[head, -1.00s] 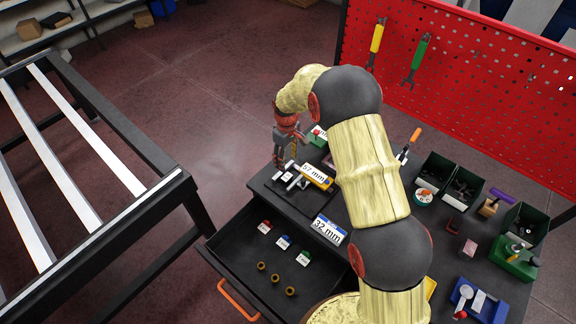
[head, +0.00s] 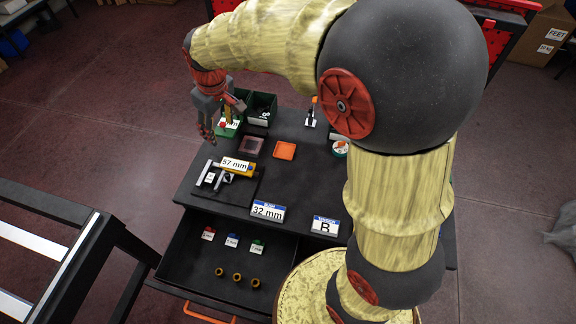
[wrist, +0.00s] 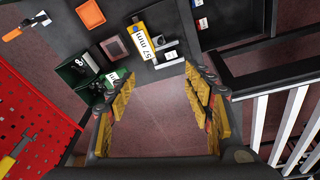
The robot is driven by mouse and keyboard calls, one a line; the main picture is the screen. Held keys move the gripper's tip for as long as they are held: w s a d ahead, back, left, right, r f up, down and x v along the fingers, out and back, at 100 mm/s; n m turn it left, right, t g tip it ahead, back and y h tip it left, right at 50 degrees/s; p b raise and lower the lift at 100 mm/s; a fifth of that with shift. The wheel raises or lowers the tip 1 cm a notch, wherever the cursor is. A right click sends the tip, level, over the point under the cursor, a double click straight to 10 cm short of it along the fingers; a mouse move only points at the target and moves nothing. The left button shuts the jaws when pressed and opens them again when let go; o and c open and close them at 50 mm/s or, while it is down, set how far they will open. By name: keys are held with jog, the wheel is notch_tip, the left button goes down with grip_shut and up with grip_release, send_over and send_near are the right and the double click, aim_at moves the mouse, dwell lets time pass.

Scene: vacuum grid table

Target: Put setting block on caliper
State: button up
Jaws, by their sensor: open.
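The caliper (head: 238,167), a yellow body labelled "57 mm" with silver jaws, lies on a dark mat at the table's left side. It also shows in the wrist view (wrist: 140,36), beyond my fingers. Small pale blocks sit by its jaws, one of them in the wrist view (wrist: 169,55). I cannot tell which thing is the setting block. Red, blue (head: 232,240) and green labelled pieces lie in the open drawer. My gripper (head: 219,122) is open and empty, raised near the table's back left corner. In the wrist view, bare floor shows between its fingers (wrist: 163,108).
The drawer (head: 192,268) stands open at the front with several brass rings (head: 237,277). Green bins (head: 261,107), an orange tray (head: 284,150) and a dark red tray (head: 252,146) are near my gripper. A white-slatted frame (head: 45,245) stands left, across floor.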

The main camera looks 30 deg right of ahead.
jog(key=s+d+r+m+t, duration=0.1)
jog(key=s+d+r, duration=0.1)
jog(key=s, duration=0.6)
jog(key=s+d+r+m+t, duration=0.1)
jog(key=s+d+r+m, duration=0.1)
jog(key=s, duration=0.7)
jog(key=s+d+r+m+t, duration=0.1)
jog(key=s+r, duration=0.3)
jog(key=s, duration=0.5)
jog(key=shift+s+d+r+m, duration=0.15)
jog(key=shift+d+r+m, duration=0.1)
jog(key=shift+d+m, duration=0.4)
